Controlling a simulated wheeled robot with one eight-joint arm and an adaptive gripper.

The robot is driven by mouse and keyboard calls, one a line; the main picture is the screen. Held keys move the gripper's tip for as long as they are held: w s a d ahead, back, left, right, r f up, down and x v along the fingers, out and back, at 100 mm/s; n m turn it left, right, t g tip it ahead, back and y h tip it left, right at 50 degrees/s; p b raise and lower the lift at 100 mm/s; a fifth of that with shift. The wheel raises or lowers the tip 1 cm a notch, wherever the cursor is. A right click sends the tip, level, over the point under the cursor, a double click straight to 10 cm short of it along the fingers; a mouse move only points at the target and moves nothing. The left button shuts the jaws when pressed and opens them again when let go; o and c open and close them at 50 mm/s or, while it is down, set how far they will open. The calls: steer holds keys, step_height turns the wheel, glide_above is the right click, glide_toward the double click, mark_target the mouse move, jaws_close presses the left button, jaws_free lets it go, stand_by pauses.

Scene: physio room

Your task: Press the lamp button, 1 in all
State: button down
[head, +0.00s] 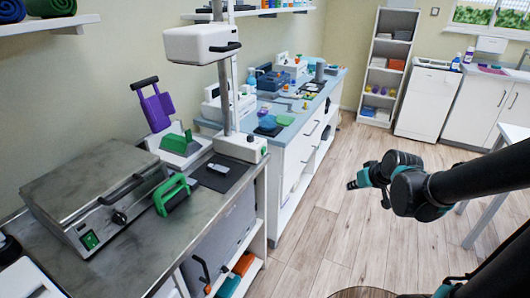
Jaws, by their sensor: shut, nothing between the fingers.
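A white lamp-like unit (200,43) with a dark handle is mounted on a grey upright post above the left bench. The post stands on a white base (240,147) that has a small green spot, possibly a button (263,151), on its right end. I cannot tell for certain that this is the lamp button. My gripper (356,181), with teal fingertips, is shut and empty. It hangs over the open floor right of the benches, well apart from the post and base, and points left.
A metal box (95,190) with a black knob and a lit green switch (90,240) sits on the left bench (130,262). A green-handled tool (175,193) and a purple device (156,106) are close by. A cluttered counter (310,117) stands behind; wooden floor (310,235) is clear.

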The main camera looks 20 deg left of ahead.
mark_target(264, 151)
steer(key=w+a+r+n+y, duration=0.1)
steer(key=w+a+n+y, duration=0.1)
steer(key=a, duration=0.8)
steer(key=w+a+r+n+y, duration=0.1)
steer(key=w+a+n+y, duration=0.1)
steer(key=a, duration=0.9)
steer(key=shift+r+n, duration=0.25)
steer(key=shift+n, duration=0.25)
steer(key=a, duration=0.8)
steer(key=shift+w+a, duration=0.35)
steer(key=shift+a, duration=0.05)
steer(key=shift+a, duration=0.45)
